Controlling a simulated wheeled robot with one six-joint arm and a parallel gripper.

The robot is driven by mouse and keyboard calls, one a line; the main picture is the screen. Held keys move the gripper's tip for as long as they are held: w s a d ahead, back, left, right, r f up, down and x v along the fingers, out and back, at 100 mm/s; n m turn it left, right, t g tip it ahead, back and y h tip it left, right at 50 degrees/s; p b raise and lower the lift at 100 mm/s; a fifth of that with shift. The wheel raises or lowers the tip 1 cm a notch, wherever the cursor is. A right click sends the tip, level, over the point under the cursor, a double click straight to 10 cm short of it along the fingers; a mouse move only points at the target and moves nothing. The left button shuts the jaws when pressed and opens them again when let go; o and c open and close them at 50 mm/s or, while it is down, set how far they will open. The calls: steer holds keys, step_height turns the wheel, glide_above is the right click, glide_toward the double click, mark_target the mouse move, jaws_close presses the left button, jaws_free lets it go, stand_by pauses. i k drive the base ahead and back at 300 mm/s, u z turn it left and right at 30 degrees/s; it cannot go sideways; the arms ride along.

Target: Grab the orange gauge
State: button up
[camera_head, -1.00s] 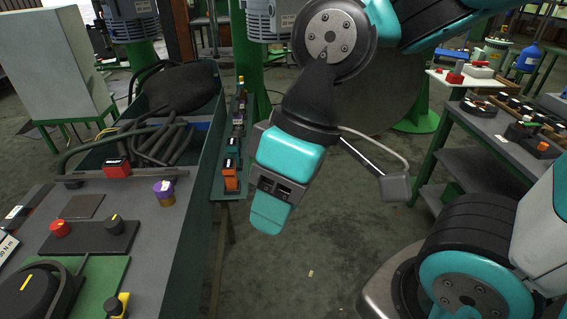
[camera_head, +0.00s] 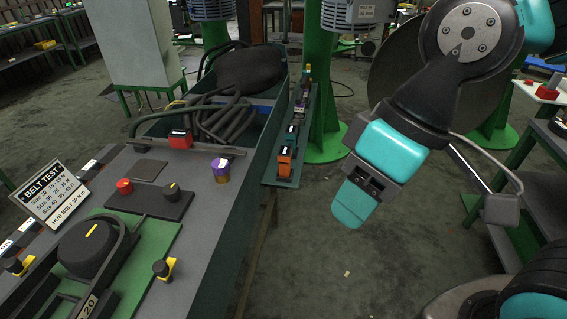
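The orange gauge (camera_head: 286,161) is a small upright orange block with a dark top. It stands near the front end of the narrow green side shelf (camera_head: 283,182), along the right side of the bench. My gripper (camera_head: 354,203) hangs tilted to the right of the orange gauge, above the open floor and apart from the shelf. Its teal finger pads point down, and the gap between them is hard to see from this side. Nothing shows held in it.
A teal-and-dark block (camera_head: 290,135) and other small items stand behind the gauge on the shelf. The grey bench (camera_head: 207,215) holds a red block (camera_head: 180,140), a purple-topped gold piece (camera_head: 221,172) and knobs. A green post (camera_head: 320,95) rises behind the shelf.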

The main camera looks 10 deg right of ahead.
mark_target(285, 155)
steer(key=u, duration=0.1)
steer(key=i, duration=0.95)
steer(key=u, duration=0.25)
